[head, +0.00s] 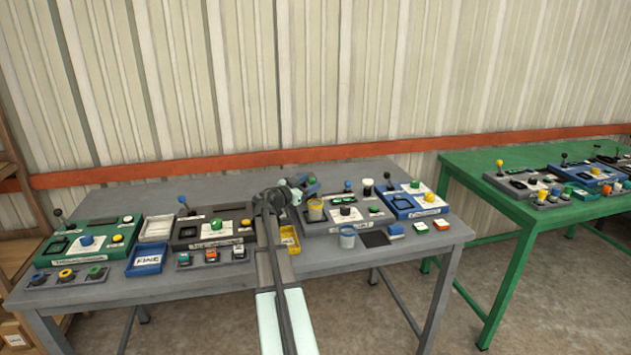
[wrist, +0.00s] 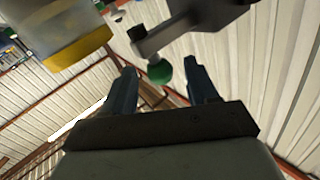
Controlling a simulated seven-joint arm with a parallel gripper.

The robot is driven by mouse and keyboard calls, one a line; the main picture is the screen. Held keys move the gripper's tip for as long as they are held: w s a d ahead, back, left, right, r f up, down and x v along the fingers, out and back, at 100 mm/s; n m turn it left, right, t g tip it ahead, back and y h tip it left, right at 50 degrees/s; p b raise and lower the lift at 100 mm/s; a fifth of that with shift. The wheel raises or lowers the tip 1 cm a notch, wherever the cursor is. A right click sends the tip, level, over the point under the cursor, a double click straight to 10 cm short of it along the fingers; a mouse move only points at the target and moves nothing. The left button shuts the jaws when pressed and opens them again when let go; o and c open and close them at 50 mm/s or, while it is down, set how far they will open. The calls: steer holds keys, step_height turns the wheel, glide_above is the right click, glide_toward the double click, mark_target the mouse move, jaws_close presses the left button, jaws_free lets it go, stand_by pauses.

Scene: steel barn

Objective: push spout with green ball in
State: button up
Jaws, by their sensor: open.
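The green ball (wrist: 159,71) shows in the wrist view at the end of a short grey spout (wrist: 163,40), which comes from a dark grey block (wrist: 212,14). My gripper (wrist: 161,67) is open, with one blue-grey finger on each side of the ball in the picture. Gaps show between the ball and both fingers; I cannot tell how far beyond the fingertips it lies. In the head view my gripper (head: 306,185) is over the back middle of the grey table, and my arm hides part of the table. The ball cannot be made out surely there.
A grey cup with a yellow band (wrist: 62,38) is close by at upper left in the wrist view. The grey table (head: 350,262) carries several button panels, a blue tray (head: 146,261) and a yellow bin (head: 290,241). A green table (head: 510,212) stands right.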

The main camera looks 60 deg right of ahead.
mark_target(315, 180)
steer(key=shift+s+d, duration=0.2)
steer(key=shift+d, duration=0.8)
steer(key=shift+s+d, duration=0.15)
steer(key=shift+d, duration=0.8)
steer(key=shift+c, duration=0.4)
jaws_close()
